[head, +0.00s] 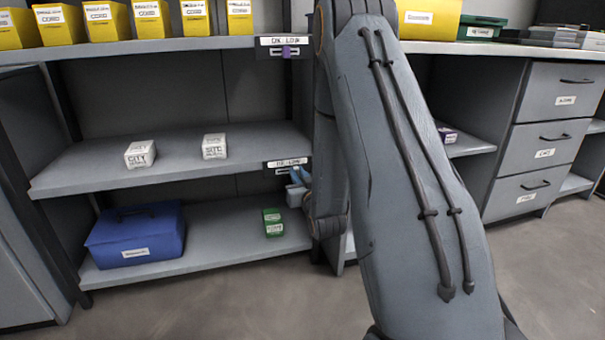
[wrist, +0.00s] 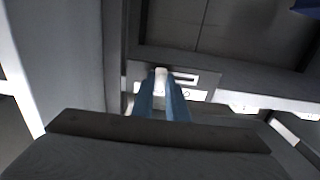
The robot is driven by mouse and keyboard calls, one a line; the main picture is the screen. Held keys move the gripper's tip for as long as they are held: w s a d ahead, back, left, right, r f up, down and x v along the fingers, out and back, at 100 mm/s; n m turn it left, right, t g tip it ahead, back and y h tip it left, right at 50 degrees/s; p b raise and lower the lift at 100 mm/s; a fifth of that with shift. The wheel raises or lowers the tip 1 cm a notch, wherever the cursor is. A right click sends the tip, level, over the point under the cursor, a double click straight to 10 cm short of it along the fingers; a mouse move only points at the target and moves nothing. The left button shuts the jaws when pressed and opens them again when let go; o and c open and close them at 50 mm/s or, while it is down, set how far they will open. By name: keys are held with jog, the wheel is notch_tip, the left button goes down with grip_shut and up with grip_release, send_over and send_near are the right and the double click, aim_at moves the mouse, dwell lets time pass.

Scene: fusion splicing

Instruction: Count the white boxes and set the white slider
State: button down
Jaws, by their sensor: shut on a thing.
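Two white boxes stand on the middle shelf in the head view: one on the left (head: 140,154) and one to its right (head: 214,146). A dark slider plate (head: 273,168) with a white label is fixed to that shelf's front edge at the right. My gripper (head: 298,176) is at this plate, largely hidden by my arm. In the wrist view its blue fingers (wrist: 162,84) are shut on the white slider (wrist: 161,74), in front of the plate's slot. The slider's exact setting is partly covered by the fingers.
An upper plate with a purple slider (head: 287,51) sits above. Yellow boxes (head: 102,20) line the top shelf. Drawers (head: 545,133) stand at right.

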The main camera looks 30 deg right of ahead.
jog(key=c, duration=1.7)
grip_release()
jog(key=shift+s+d, duration=0.1)
jog(key=shift+d, duration=0.25)
jog(key=shift+a, duration=0.2)
jog(key=s+p, duration=0.1)
jog(key=s, duration=0.1)
jog(key=s+a+p, duration=0.1)
jog(key=s, duration=0.2)
jog(key=s+p, duration=0.1)
jog(key=s, duration=0.1)
jog(key=shift+s+a, duration=0.25)
jog(key=shift+s, duration=0.05)
